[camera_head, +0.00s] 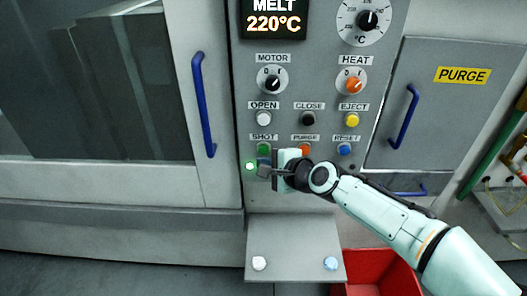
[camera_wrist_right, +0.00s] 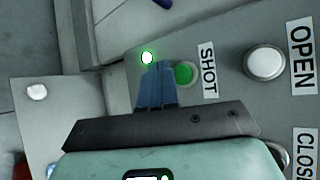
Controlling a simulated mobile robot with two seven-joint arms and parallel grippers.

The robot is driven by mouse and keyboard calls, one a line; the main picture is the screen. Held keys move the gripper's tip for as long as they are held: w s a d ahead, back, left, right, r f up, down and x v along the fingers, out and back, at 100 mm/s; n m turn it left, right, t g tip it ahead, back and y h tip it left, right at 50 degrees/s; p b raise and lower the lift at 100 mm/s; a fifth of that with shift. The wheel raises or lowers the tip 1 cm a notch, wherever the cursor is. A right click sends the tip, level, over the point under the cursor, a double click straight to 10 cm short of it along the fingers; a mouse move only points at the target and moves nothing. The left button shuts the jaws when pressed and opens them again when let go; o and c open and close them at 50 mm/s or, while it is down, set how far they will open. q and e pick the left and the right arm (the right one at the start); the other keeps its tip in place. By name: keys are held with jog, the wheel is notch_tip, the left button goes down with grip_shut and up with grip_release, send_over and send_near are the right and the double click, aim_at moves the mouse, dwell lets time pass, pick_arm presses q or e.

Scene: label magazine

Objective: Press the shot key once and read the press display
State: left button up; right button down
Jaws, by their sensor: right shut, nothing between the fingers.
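The green shot key (camera_head: 264,148) sits under its SHOT label on the grey control panel. It also shows in the right wrist view (camera_wrist_right: 184,74), partly covered by my fingers. The press display (camera_head: 273,20) at the top reads MELT 220°C; its upper part is cut off. A small round lamp (camera_head: 250,166) left of and below the key glows green. My right gripper (camera_head: 264,169) is shut and empty, its blue-grey fingertips at the panel just below the key. In the wrist view the fingertips (camera_wrist_right: 157,82) overlap the key's edge; I cannot tell if they touch it. My left gripper is out of view.
An orange PURGE key (camera_head: 304,149) is partly behind my gripper, with a blue RESET key (camera_head: 344,149) to the right. Above are the white OPEN (camera_head: 264,118), black CLOSE (camera_head: 308,118) and yellow EJECT (camera_head: 352,119) keys. A blue door handle (camera_head: 203,105) stands left; a red bin (camera_head: 385,275) is below.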

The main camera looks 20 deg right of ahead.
jog(key=s, duration=0.1)
jog(key=s+a, duration=0.1)
jog(key=s, duration=0.1)
jog(key=shift+s, duration=0.25)
jog(key=shift+f, duration=0.1)
dwell(0.5)
